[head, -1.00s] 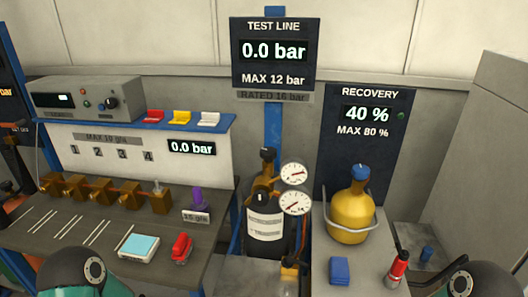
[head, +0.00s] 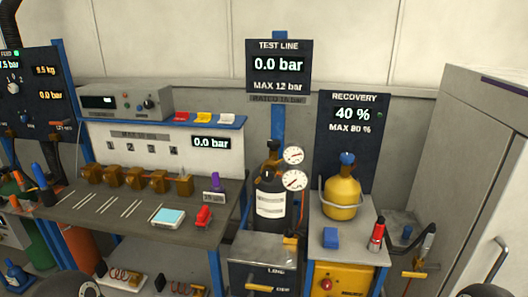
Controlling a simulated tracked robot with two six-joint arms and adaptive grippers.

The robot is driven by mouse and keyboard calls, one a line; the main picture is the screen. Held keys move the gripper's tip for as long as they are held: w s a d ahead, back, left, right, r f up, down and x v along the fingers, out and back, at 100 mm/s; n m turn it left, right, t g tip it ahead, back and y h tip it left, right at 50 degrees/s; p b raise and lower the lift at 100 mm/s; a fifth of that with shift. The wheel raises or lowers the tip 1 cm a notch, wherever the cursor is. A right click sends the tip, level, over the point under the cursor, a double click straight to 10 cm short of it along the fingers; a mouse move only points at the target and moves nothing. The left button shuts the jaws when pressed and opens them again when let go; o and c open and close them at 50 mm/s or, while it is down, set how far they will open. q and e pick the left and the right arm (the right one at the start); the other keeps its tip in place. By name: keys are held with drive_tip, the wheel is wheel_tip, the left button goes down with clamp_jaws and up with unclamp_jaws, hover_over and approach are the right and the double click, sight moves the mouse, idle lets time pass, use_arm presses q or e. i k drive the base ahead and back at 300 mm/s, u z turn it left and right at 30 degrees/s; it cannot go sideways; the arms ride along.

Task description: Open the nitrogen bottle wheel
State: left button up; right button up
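The nitrogen bottle (head: 270,203) appears to be the dark cylinder with a white label, standing upright behind a grey cabinet below the test line sign. Its small dark wheel (head: 272,146) seems to be at the very top; its turn position cannot be made out. Two round white gauges, an upper one (head: 293,155) and a lower one (head: 294,180), sit at the bottle's right. Only rounded parts of my arms show at the bottom left and bottom right corners. Neither gripper is in view, and nothing of mine touches the bottle.
A yellow recovery cylinder (head: 341,192) stands right of the bottle, near a blue block (head: 330,237) and a red can (head: 377,233). A workbench (head: 140,228) with brass blocks is at left. The test line display (head: 278,66) reads 0.0 bar. A tall grey cabinet (head: 460,150) bounds the right.

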sight(274, 144)
drive_tip(key=u, duration=0.6)
drive_tip(key=k, duration=0.15)
drive_tip(key=u, duration=0.2)
drive_tip(key=i, duration=1)
drive_tip(key=z, duration=0.05)
